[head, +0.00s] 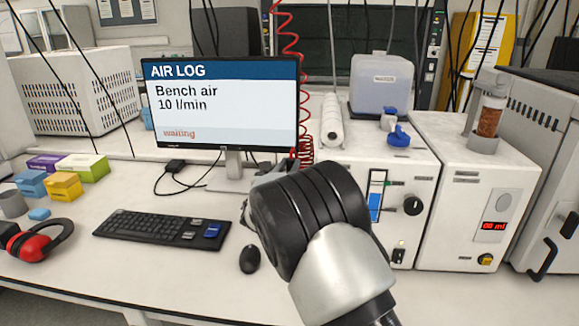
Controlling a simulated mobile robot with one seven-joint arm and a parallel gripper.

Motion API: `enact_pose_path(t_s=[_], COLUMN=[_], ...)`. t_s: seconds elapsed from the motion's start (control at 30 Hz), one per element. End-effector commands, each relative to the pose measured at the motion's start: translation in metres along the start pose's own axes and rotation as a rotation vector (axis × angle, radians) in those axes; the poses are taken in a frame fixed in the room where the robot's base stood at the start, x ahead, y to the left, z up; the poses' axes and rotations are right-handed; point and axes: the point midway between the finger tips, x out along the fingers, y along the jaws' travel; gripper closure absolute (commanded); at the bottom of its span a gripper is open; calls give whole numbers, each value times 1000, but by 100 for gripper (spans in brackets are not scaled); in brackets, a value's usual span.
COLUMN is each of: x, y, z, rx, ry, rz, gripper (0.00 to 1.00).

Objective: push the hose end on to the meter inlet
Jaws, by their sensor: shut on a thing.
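The red coiled hose (290,40) hangs from above, past the right edge of the monitor. Its lower part (305,146) runs down to my gripper (272,174). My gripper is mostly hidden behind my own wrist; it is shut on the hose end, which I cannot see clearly. The meter is a white box (420,160) right of my wrist, with a blue-filled flow tube (376,200) and a black knob (413,205). A small dark fitting (398,253) low on its front may be the inlet; I cannot tell. The gripper is left of the meter, apart from its front.
The monitor (225,105) reads "Bench air 10 l/min, waiting". A keyboard (150,228) and mouse (249,260) lie in front. Another white box (480,190) with a red display stands right of the meter. Red ear defenders (45,240) and small boxes (62,187) are at left.

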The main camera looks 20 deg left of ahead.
Motion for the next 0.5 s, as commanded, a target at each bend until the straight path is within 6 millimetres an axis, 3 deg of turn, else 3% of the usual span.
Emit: enact_pose_path(t_s=[0.5], x=[0], y=[0], z=[-36], rx=[-1], ry=[-1], rz=[0], gripper=[100])
